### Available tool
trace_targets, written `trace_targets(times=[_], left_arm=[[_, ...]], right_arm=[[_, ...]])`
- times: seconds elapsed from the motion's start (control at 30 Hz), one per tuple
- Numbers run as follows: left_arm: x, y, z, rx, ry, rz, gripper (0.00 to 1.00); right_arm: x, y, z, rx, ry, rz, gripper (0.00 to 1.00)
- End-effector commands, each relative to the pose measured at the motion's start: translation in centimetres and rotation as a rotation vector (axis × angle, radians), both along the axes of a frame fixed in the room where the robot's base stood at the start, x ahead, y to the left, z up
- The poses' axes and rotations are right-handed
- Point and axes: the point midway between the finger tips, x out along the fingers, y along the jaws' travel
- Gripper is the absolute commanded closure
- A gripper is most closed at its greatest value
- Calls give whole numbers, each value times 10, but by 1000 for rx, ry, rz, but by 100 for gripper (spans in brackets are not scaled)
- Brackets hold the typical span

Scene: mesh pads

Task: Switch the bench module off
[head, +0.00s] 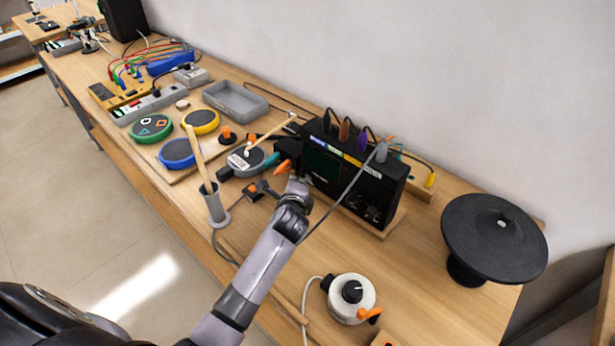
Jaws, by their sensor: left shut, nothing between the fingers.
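The bench module, a black box (365,196), stands on the wooden bench against the wall. It has a dark screen, a strip of coloured labels and knobs low on its right front. Several coloured plugs sit along its top. My left gripper (297,182) is shut and empty, close to the lower left of the module's front. I cannot tell whether it touches the module. My gripper and wrist hide part of that corner. No power switch can be made out. My right gripper is not in view.
A grey cup (214,206) with sticks and a small black box with an orange top (254,190) stand left of my wrist. A white round unit with a knob (352,296) is in front. A black cymbal pad (494,238) stands right. Coloured pads and a grey tray (236,101) lie beyond.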

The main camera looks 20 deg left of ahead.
Motion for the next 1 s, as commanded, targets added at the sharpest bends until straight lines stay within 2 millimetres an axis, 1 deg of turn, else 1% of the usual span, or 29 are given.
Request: trace_targets(times=[0.03,0.1,0.37,0.47,0.7,1.0], left_arm=[[-3,1,2,1,1,0,100],[-6,2,2,1,0,0,100],[-7,2,0,1,-1,-1,100],[-9,3,1,1,0,0,100],[-31,11,3,2,1,0,100],[-58,20,2,1,2,-1,100]], right_arm=[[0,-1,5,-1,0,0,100],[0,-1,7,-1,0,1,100],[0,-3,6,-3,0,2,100],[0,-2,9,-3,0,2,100],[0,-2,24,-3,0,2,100],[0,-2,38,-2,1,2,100]])
